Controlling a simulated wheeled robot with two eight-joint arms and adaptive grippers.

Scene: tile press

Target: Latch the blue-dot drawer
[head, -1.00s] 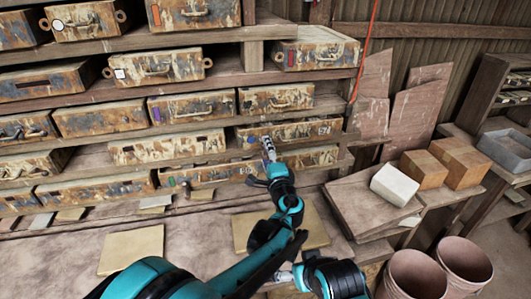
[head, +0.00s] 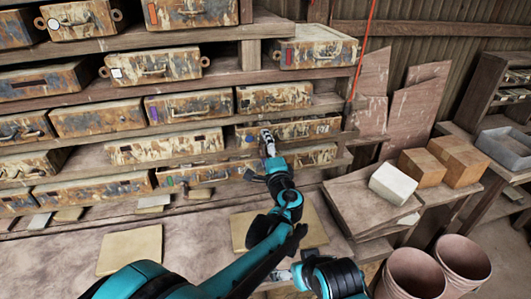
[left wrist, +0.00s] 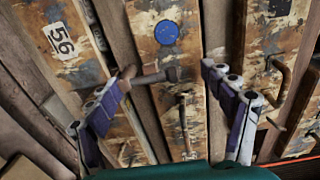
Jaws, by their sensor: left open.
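The blue-dot drawer (left wrist: 150,22) has a weathered, rust-stained front and shows its round blue dot (left wrist: 167,32) in the left wrist view. In the left wrist view my left gripper (left wrist: 168,85) is open, with a finger on each side of a brown bar (left wrist: 152,77) just below the dot. I cannot tell whether the fingers touch the bar. My right gripper (head: 283,275) shows only partly at the bottom of the head view.
Similar drawers, such as the purple-marked one (head: 190,106), fill the wooden shelves around it. A red cord (head: 362,55) hangs right of the shelves. A white block (head: 393,184) and brown boxes (head: 458,161) stand on the right bench, with buckets (head: 413,272) below.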

